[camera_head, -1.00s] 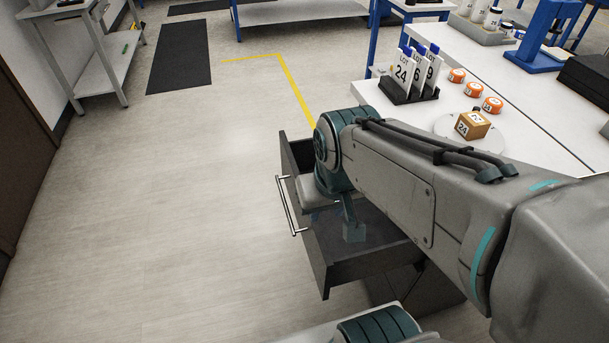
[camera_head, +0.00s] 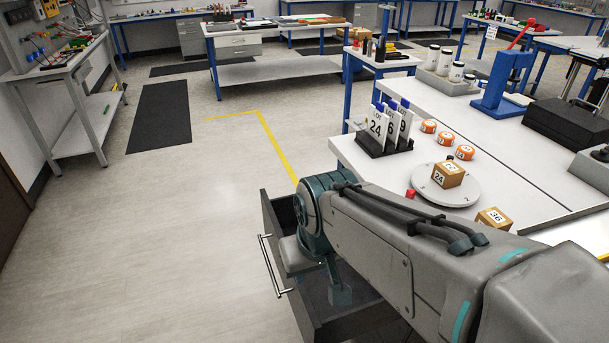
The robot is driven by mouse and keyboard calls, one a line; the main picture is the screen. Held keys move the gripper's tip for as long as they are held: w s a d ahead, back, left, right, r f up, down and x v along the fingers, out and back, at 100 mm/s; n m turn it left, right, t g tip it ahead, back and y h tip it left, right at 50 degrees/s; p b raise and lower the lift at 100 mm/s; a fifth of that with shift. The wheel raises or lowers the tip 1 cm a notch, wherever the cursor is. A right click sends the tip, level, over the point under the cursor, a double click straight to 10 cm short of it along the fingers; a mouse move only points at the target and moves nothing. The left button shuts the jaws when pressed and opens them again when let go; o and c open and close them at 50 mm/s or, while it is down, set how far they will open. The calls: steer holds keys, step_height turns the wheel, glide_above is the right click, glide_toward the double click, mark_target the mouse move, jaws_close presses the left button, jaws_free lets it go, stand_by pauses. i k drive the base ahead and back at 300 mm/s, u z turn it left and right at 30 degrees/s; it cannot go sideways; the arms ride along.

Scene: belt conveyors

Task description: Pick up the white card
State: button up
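Three white cards with blue tops stand upright, side by side, in a black holder (camera_head: 372,148) on the white bench. The front card (camera_head: 376,127) reads "LOT 24". The middle card (camera_head: 391,130) shows a 6 and the rear card (camera_head: 405,122) a 9; both are partly covered by the card in front. My arm's end bends down over the open drawer, below and left of the holder. A teal-grey part at its lower end, likely my gripper (camera_head: 339,292), hangs at the drawer, apart from the cards. Its fingers cannot be made out.
The open dark drawer (camera_head: 268,223) juts out from under the bench (camera_head: 350,150).

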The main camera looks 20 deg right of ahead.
mark_target(378, 124)
steer(key=u, duration=1.15)
steer(key=i, duration=2.2)
steer(key=z, duration=2.15)
steer(key=i, duration=2.65)
